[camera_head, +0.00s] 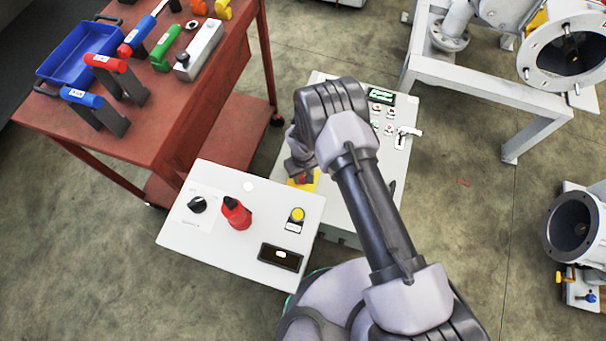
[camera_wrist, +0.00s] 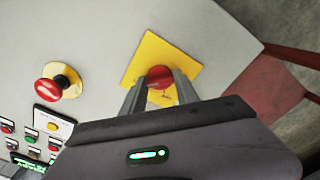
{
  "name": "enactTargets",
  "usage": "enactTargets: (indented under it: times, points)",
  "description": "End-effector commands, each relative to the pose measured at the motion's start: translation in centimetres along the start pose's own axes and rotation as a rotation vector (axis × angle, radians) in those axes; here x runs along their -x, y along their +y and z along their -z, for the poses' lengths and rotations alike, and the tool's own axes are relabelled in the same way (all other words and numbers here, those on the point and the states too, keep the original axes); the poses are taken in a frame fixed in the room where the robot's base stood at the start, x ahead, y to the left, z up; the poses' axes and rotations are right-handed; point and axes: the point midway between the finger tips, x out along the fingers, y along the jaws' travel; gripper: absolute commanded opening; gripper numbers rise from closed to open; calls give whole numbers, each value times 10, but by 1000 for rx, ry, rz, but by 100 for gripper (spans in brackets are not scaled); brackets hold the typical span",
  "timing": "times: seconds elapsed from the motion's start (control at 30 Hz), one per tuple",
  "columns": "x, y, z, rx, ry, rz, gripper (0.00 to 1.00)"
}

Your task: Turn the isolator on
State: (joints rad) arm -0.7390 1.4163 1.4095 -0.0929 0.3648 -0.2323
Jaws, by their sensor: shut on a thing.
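The isolator is a red knob (camera_wrist: 160,74) on a square yellow plate (camera_wrist: 148,52), fixed to a grey control cabinet (camera_wrist: 205,25). In the head view only part of the yellow plate (camera_head: 312,180) shows, beside my wrist. My gripper (camera_wrist: 160,86) has one finger on each side of the red knob and is shut on it. The fingers and gripper body hide the lower part of the knob and plate, so I cannot tell the knob's exact setting. My gripper also shows small in the head view (camera_head: 298,174).
A red mushroom button (camera_wrist: 54,88) and a panel of small buttons (camera_wrist: 40,130) sit left of the isolator in the wrist view. A white control box (camera_head: 235,250) stands near the cabinet. A red workbench (camera_head: 165,110) with tools is at left; white pipework (camera_head: 470,70) is at right.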

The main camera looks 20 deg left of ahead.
Motion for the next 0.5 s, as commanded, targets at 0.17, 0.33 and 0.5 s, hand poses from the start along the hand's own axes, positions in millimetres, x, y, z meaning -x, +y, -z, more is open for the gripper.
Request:
enactTargets:
  times: [0.17,0.33,0.5]
  points:
    - [0,0,0,-1,-1,1,40]
    - [0,0,0,0,-1,0,58]
    - [0,0,0,0,0,0,58]
